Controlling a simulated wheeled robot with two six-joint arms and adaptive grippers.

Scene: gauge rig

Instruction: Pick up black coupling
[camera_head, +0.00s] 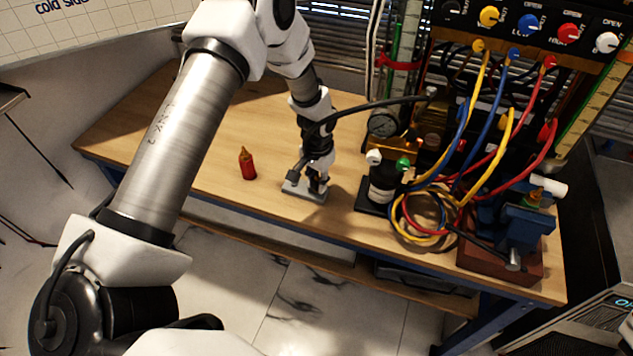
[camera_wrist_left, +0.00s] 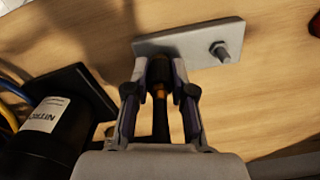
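The black coupling (camera_wrist_left: 159,92), dark with an orange-brown band, stands between my left fingers in the left wrist view. My left gripper (camera_wrist_left: 160,68) is closed far in, with a finger on each side of the coupling, and looks shut on it. A grey plate (camera_wrist_left: 190,42) with a metal stud lies just beyond the fingertips; whether the coupling touches it is hidden. In the head view, my left gripper (camera_head: 317,182) points down over the grey plate (camera_head: 293,189) on the bench, and the coupling is mostly hidden there. My right gripper is out of view.
A red bottle (camera_head: 247,164) stands left of the plate on the wooden bench (camera_head: 218,182). A black cylinder with a gauge (camera_head: 382,188) stands close on the right. Coloured hoses (camera_head: 428,222) and a blue vise (camera_head: 525,222) lie further right. The bench's left part is clear.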

